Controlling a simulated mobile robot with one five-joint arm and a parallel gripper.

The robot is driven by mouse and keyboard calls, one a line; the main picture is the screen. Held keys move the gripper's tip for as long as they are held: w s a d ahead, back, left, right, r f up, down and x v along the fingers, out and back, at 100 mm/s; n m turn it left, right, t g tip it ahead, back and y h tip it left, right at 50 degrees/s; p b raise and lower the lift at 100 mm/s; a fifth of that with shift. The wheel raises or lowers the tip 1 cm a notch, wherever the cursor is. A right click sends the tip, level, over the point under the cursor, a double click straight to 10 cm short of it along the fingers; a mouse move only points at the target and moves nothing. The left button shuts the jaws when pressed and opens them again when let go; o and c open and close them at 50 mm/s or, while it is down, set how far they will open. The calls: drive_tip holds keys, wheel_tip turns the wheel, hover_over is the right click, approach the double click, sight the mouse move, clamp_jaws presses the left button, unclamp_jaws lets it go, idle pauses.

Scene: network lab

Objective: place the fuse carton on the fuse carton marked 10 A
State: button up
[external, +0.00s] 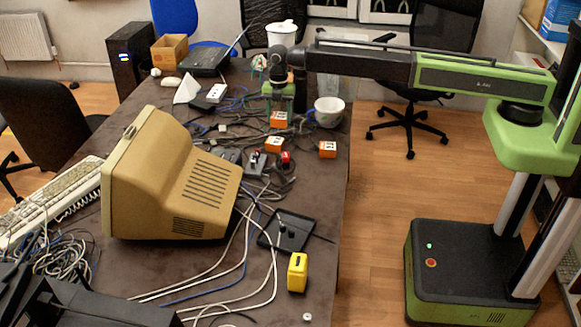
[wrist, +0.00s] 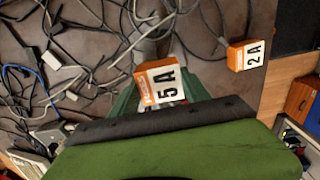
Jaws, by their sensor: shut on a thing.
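My gripper (external: 281,108) hangs over the far right part of the table, shut on an orange and white fuse carton (external: 279,119). In the wrist view (wrist: 160,84) the held carton shows a white face marked 5 A, between the green fingers. A second fuse carton, marked 2 A (wrist: 246,55), lies to the right in the wrist view. In the external view, one orange carton (external: 273,145) lies just nearer than the gripper and another (external: 327,149) lies near the right table edge. Their marks are too small to read there. I see no 10 A mark in either view.
A white bowl (external: 329,112) stands right of my gripper. Cables and adapters (external: 220,128) clutter the table to the left. A beige monitor (external: 165,180), a black tray (external: 287,230) and a yellow object (external: 297,272) are nearer. A white jug (external: 283,35) stands behind.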

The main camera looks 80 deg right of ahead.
sight(274, 118)
drive_tip(key=shift+w+a+f+b, duration=0.2)
drive_tip(key=shift+w+a+f, duration=0.25)
drive_tip(key=shift+a, duration=0.15)
drive_tip(key=shift+w+a+f+b, duration=0.15)
drive_tip(key=shift+w+a+f, duration=0.2)
drive_tip(key=shift+a, duration=0.25)
wheel_tip(274, 118, down, 4)
drive_tip(key=b, duration=0.4)
drive_tip(key=shift+s+f, duration=0.1)
drive_tip(key=shift+f, duration=0.15)
drive_tip(key=o, duration=1.5)
drive_tip(key=shift+r, duration=0.15)
drive_tip(key=shift+c, duration=0.2)
wheel_tip(274, 118, up, 13)
drive_tip(key=p, duration=1.2)
drive_tip(key=shift+f, duration=0.2)
drive_tip(key=s+a+m, duration=0.2)
drive_tip(key=s+m, duration=1.6)
drive_tip(key=s, duration=1.4)
drive_tip(key=shift+s+f, duration=0.15)
drive_tip(key=shift+s, duration=0.15)
